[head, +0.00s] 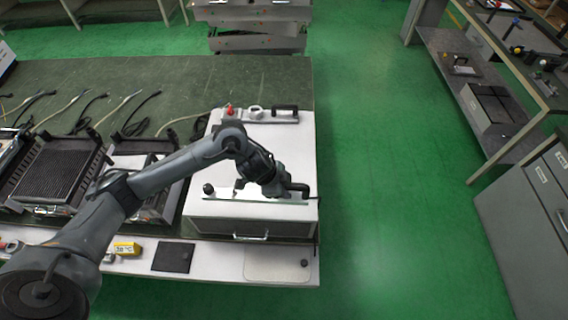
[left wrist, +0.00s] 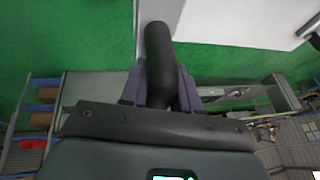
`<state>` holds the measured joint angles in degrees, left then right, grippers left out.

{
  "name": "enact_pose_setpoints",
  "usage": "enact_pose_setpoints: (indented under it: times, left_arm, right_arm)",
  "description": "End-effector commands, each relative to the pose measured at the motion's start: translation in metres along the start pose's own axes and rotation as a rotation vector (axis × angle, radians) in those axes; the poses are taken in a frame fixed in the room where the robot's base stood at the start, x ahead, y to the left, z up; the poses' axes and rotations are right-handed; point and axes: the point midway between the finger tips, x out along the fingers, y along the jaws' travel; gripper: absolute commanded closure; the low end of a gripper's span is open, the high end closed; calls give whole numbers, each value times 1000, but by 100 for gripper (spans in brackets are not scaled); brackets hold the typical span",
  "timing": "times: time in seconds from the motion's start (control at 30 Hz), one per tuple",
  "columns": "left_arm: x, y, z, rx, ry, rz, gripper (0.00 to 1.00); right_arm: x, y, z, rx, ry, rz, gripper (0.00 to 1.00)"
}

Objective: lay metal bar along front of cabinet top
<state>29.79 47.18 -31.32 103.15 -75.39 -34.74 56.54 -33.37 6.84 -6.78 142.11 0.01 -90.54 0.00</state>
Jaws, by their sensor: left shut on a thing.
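The metal bar (head: 228,194) is a thin shiny strip with a dark knob near its left end and a black handle (head: 301,187) at its right end. It runs left to right over the front part of the white cabinet top (head: 305,150), nearly parallel to its front edge. I cannot tell whether it touches the top. My left gripper (head: 284,188) is shut on the bar's black handle. The left wrist view shows the dark round handle (left wrist: 159,55) between the fingers (left wrist: 160,88). The arm hides part of the bar. My right gripper is not in view.
A similar strip with a red knob and black handle (head: 285,114) lies at the cabinet top's back. Black trays (head: 55,170) and cables (head: 90,110) lie on the green table to the left. A dark pad (head: 173,257) and yellow box (head: 126,249) lie in front. Open floor is right.

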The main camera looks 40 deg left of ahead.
Motion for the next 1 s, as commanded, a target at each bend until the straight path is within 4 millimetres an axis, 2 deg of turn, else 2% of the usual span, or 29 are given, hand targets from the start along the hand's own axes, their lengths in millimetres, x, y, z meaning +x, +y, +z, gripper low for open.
enact_pose_setpoints:
  times: [0.3, 0.43, 0.57, 0.8, 1.0]
  left_arm:
    - [1, 14, 24, -9, -3, -3, 100]
    - [9, 11, 30, -11, -2, -4, 100]
    - [24, -6, 39, -14, -3, -6, 100]
    - [58, -49, 57, -14, -2, -6, 100]
    - [76, -73, 66, -12, -1, -5, 100]
  right_arm:
    - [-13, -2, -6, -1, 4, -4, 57]
    - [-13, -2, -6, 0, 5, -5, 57]
    - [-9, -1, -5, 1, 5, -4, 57]
    - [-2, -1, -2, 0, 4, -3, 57]
    - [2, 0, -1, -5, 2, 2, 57]
